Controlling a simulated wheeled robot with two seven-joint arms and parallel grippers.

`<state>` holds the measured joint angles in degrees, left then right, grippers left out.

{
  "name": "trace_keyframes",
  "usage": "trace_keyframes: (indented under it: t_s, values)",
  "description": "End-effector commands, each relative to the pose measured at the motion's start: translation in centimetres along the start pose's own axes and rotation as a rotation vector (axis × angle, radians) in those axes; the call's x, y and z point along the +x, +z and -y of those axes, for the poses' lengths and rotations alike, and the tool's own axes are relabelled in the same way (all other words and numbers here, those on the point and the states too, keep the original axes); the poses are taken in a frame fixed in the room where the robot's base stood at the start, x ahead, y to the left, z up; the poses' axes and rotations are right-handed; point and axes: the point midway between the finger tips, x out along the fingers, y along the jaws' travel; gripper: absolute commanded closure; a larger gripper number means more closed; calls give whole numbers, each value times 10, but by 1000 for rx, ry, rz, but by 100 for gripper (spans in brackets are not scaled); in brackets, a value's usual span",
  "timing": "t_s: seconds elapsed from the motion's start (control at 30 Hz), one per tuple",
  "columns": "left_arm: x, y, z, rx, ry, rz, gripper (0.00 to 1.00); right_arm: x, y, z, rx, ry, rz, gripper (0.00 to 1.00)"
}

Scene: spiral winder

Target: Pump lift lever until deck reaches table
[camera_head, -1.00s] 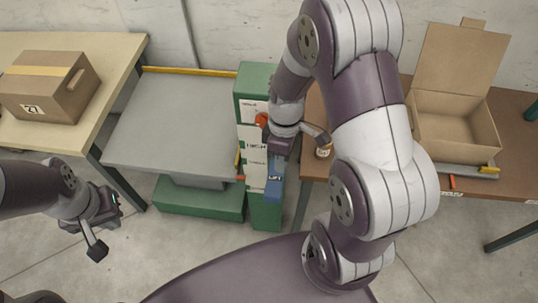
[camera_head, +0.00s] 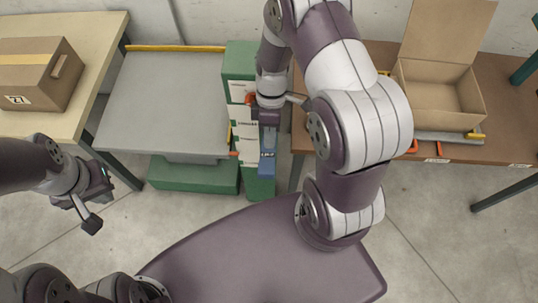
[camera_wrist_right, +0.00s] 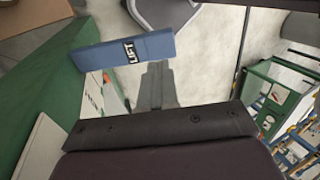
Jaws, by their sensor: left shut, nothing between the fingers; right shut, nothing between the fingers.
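The blue lift lever (camera_head: 267,160), marked LIFT, sticks out from the front of the green column (camera_head: 240,62). My right gripper (camera_head: 268,133) is shut and empty, just above the lever. In the right wrist view the lever (camera_wrist_right: 125,50) lies beyond the shut fingers (camera_wrist_right: 157,82); I cannot tell whether they touch it. The grey deck (camera_head: 160,100) lies level over a green base (camera_head: 190,176), left of the column. The tan table (camera_head: 100,50) stands left of the deck, apparently a little higher. My left gripper (camera_head: 98,200) is shut and empty, in front of the deck.
A closed carton (camera_head: 40,75) sits on the tan table. On the right, a brown table (camera_head: 500,105) carries an open carton (camera_head: 440,95) and a grey tool-like strip. Yellow bars edge the deck's back. The floor in front is clear.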

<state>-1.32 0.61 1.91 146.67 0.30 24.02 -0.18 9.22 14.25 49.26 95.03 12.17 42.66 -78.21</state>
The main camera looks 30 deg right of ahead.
Motion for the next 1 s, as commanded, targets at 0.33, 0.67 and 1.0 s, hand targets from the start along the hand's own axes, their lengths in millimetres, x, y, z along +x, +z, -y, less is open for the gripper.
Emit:
trace_keyframes:
  t_s: [0.33, 0.67, 1.0]
  values:
    - [-14, -2, 0, 0, 0, 0, 100, 62, 0, 1, 0, -1, 1, 100]
    - [-15, -2, 0, 0, 0, 0, 100, 76, 0, 0, 0, 2, 0, 100]
    - [-10, -1, 0, 0, 0, 0, 100, 79, -3, -6, -1, 20, 1, 100]
